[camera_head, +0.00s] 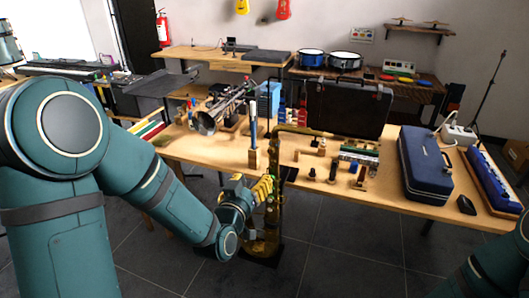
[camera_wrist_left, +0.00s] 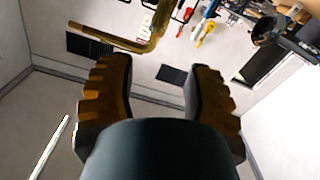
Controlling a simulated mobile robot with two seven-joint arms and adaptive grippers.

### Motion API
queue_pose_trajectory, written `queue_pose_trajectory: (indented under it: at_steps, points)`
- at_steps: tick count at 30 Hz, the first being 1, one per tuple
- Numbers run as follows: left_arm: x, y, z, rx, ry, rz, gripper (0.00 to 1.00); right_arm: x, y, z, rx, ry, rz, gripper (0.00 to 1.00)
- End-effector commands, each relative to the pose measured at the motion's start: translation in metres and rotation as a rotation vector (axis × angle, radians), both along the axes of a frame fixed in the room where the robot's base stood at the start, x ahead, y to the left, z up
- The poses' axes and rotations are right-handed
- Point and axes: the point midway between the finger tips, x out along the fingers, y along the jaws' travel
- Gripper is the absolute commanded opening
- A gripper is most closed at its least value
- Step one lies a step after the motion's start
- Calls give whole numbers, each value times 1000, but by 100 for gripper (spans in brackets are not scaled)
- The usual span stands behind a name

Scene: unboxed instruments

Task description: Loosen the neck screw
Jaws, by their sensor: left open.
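A brass saxophone (camera_head: 272,215) stands upright on a dark stand in front of the table. Its curved neck (camera_head: 300,130) reaches to the right above the tabletop. A brass tube, apparently this neck (camera_wrist_left: 145,42), crosses the upper left of the left wrist view, beyond the fingers. The neck screw is too small to make out. My left gripper (camera_head: 264,187) is beside the upper saxophone body, below the neck; contact cannot be told. Its ridged yellow-brown fingers are apart, with nothing between them in the left wrist view (camera_wrist_left: 160,72). My right gripper is out of view.
The floor in front is clear.

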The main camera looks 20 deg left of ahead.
Motion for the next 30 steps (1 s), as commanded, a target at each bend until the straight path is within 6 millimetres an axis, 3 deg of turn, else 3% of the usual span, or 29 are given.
queue_pose_trajectory:
  at_steps: [5, 21, 30]
  points:
    - [14, 0, 4, 1, -17, 3, 51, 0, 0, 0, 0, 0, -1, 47]
    - [113, -3, 3, 2, -14, 2, 51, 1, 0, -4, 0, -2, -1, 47]
    - [137, -4, 3, 1, -12, 3, 51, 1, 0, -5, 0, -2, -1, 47]
